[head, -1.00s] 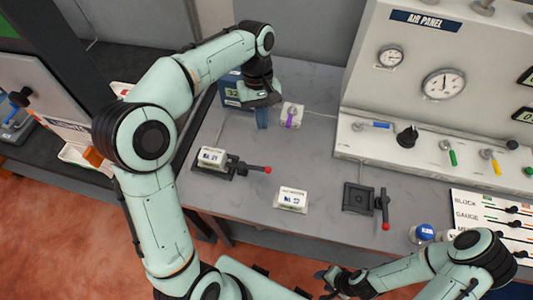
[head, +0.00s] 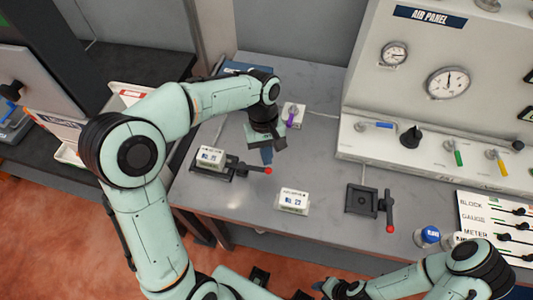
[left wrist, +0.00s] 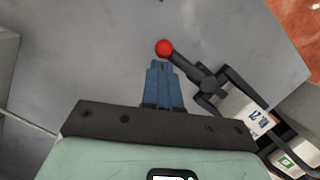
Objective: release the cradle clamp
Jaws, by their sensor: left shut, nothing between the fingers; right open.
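The cradle clamp on the left of the table has a black base (head: 197,172) and a black lever with a red ball knob (head: 268,171). A white labelled block (head: 211,157) sits in it. In the left wrist view the red knob (left wrist: 164,48) lies just beyond my left fingertips, and the lever (left wrist: 208,82) runs right to the block (left wrist: 246,112). My left gripper (head: 267,157) is shut and empty, pointing down close to the knob; I cannot tell if they touch. My right gripper (head: 325,287) is open at the bottom edge, away from the clamp.
A second white block (head: 293,200) stands on the table. A second, empty clamp (head: 362,201) with a red-tipped lever stands to its right. A small white box with a purple lever (head: 292,115) is behind my left gripper. The air panel (head: 430,140) fills the right back.

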